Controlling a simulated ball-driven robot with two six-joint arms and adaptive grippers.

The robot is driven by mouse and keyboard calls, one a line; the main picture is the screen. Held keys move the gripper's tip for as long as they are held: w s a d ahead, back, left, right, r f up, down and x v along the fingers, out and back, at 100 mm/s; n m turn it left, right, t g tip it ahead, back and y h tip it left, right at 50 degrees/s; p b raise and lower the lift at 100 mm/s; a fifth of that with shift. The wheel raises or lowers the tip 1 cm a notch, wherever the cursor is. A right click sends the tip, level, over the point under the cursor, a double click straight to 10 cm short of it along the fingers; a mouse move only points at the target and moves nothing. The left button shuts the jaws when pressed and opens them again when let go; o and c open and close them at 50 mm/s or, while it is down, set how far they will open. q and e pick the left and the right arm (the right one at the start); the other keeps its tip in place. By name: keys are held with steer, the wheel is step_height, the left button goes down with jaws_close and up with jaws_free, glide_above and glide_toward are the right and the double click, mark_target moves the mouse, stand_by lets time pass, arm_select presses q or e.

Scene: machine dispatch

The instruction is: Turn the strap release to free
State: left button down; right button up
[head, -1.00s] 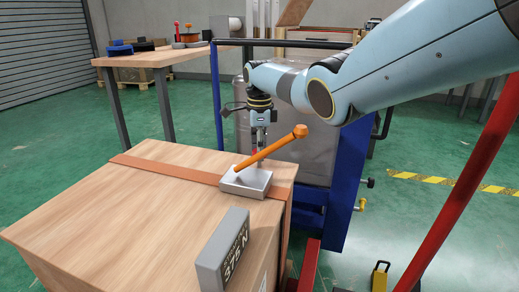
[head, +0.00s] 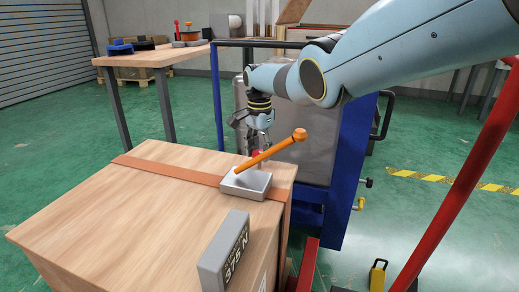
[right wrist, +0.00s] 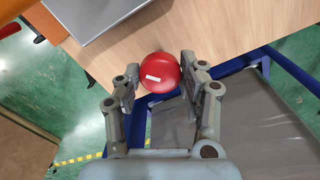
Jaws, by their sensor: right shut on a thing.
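A red round knob (right wrist: 160,73) with a white mark sits between the fingers of my right gripper (right wrist: 158,84) in the right wrist view. I take it for the strap release. My right gripper also shows in the head view (head: 259,145), behind the orange lever, with its fingers pointing down and shut on the knob. The orange lever (head: 268,153) slants up to the right from a grey metal block (head: 246,185) on the wooden crate (head: 125,215). A brown strap (head: 170,170) runs across the crate top to the block. The lever partly hides the knob and fingertips. My left gripper is not in view.
A grey block marked 375 N (head: 224,250) stands at the crate's near edge. A blue frame (head: 345,185) with a grey panel stands behind the crate. A wooden table (head: 150,56) stands at the back left. Green floor is open at the left.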

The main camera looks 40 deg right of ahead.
steer(key=n, duration=0.3)
steer(key=shift+n, duration=1.2)
steer(key=n, duration=0.3)
steer(key=shift+n, duration=0.6)
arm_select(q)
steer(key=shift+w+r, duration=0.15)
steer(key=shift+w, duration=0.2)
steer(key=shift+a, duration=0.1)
arm_select(e)
steer(key=o, duration=1)
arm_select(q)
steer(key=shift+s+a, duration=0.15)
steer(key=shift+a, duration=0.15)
arm_select(e)
steer(key=shift+o, duration=0.8)
